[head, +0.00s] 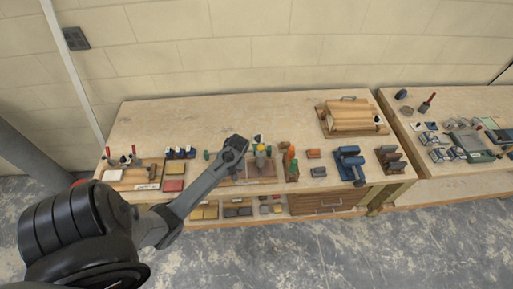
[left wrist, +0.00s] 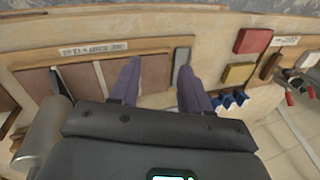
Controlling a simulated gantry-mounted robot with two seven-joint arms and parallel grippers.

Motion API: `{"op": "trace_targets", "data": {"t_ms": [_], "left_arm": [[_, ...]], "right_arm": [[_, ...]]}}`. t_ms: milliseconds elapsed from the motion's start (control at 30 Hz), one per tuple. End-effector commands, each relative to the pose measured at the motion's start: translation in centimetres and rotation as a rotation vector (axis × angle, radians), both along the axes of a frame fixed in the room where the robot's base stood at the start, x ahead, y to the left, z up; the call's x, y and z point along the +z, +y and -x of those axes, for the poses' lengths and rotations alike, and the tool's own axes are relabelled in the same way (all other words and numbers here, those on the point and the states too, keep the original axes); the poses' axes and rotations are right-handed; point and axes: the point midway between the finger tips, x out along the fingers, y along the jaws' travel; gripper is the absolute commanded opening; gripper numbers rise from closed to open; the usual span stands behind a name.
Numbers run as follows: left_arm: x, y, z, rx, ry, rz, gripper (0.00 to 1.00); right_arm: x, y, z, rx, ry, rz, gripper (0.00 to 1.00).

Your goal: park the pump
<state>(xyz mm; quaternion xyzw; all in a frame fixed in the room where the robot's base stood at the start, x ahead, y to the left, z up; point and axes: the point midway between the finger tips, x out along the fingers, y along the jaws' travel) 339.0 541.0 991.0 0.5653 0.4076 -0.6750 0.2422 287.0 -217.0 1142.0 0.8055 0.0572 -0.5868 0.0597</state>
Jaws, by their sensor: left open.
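My left gripper (head: 236,146) is over the front middle of the near workbench in the head view, beside a framed board. In the left wrist view the fingers of my left gripper (left wrist: 157,75) are spread apart with nothing between them. I cannot tell for sure which thing is the pump. A grey cylinder (left wrist: 42,128) shows at the left of the left wrist view. My right gripper is in neither view.
The framed board (left wrist: 100,52) has brown panels and a label. Red (left wrist: 253,41) and yellow (left wrist: 238,73) blocks and blue items (left wrist: 229,100) lie nearby. A blue tool (head: 349,160) and a wooden tray (head: 330,133) are right. The bench's back left (head: 180,118) is clear.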

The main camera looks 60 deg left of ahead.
Motion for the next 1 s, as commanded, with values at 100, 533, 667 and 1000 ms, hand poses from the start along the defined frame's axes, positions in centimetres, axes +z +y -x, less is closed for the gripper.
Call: {"op": "trace_targets", "data": {"t_ms": [100, 533, 667, 1000], "left_arm": [[-1.4, 4.1, -4.5, 0.173, -0.075, 0.049, 0.47], [6.7, 9.6, -17.4, 0.348, -0.405, 0.169, 0.47], [7.8, 9.6, -18.7, 0.344, -0.438, 0.174, 0.47], [4.2, 9.3, -19.7, 0.342, -0.441, 0.176, 0.47]], "right_arm": [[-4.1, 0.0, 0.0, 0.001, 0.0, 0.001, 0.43], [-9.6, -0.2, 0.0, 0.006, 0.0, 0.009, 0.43], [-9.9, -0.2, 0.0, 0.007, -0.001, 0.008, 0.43], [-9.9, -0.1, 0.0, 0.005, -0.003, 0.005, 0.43]]}}
